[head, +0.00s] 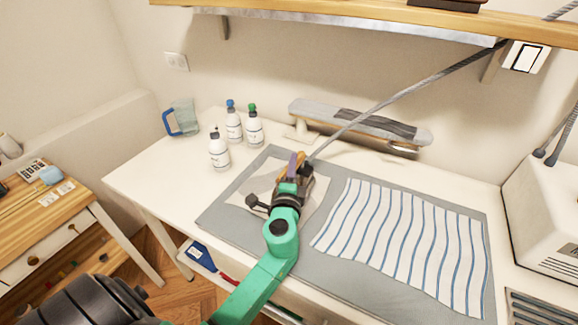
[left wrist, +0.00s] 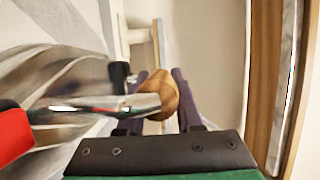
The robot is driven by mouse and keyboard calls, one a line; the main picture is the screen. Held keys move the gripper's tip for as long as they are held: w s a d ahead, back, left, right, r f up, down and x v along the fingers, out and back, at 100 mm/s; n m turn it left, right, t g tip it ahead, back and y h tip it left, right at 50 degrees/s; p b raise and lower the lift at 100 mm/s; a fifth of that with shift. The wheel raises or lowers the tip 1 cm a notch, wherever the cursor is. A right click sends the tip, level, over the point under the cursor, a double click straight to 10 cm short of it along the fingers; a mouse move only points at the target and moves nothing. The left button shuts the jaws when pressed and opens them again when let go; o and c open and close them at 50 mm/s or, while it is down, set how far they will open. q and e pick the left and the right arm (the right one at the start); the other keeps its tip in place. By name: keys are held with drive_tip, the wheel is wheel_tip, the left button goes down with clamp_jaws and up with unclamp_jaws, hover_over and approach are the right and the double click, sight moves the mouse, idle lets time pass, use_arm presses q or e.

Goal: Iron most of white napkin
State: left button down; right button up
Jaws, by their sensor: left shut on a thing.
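The white napkin (head: 315,206) lies on the grey ironing mat (head: 232,212), left of the striped cloth. My left arm and gripper cover its middle, so only parts of it show. My left gripper (head: 295,172) is over the napkin's back part and is shut on the iron's wooden handle. In the left wrist view the handle (left wrist: 160,98) sits between the jaws, with the iron's shiny metal body (left wrist: 70,75) to the left. The iron's underside is hidden, so I cannot tell whether it touches the napkin. My right gripper is not in view.
A blue-striped cloth (head: 405,235) covers the mat's right side. Several bottles (head: 219,152) and a blue-handled jug (head: 184,118) stand at the back left. A small sleeve board (head: 360,123) stands behind. A grey hose (head: 410,95) runs from the iron to the upper right.

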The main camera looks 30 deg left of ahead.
use_arm(q)
drive_tip(key=shift+d+r+b, duration=0.1)
drive_tip(key=shift+d+b, duration=0.5)
drive_tip(key=shift+d, duration=2.1)
drive_tip(key=shift+a, duration=0.15)
drive_tip(key=shift+a+r, duration=0.1)
drive_tip(key=shift+a, duration=4.4)
drive_tip(key=shift+p, duration=0.3)
drive_tip(key=a, duration=0.9)
drive_tip(key=shift+s+a, duration=0.1)
